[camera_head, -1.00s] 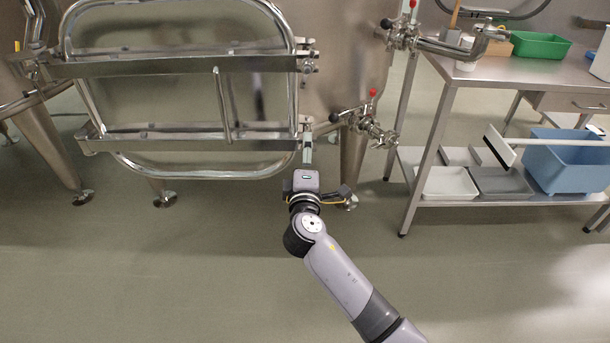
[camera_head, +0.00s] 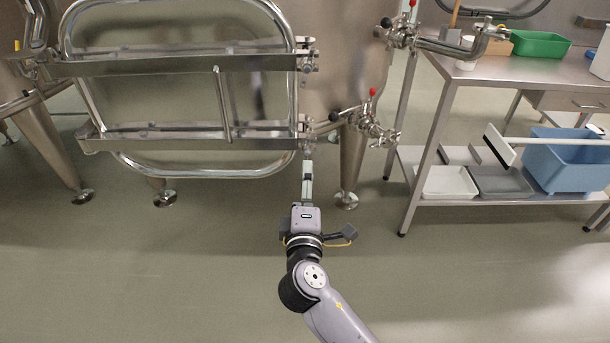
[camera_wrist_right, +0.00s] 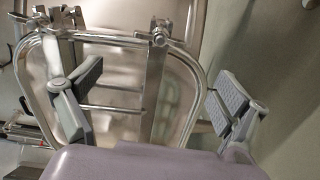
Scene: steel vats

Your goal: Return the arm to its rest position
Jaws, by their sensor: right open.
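My right arm enters the head view from the bottom, and its gripper (camera_head: 307,172) points away from me, over the floor in front of the steel vat (camera_head: 345,75). In the head view the fingers show edge-on, below the right end of the vat's steel door frame. In the right wrist view the two grey padded fingers of the gripper (camera_wrist_right: 158,85) stand wide apart, with nothing held between them. The door frame shows behind them. Whether the fingers clear the lower hinge by much is hard to tell. My left gripper is in neither view.
The large tubular door frame (camera_head: 180,69) stands out at the left. A valve with a red knob (camera_head: 371,122) juts from the vat right of the gripper. A steel table (camera_head: 520,72) with a lower shelf and blue bin (camera_head: 565,165) stands right. The floor (camera_head: 150,270) is clear.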

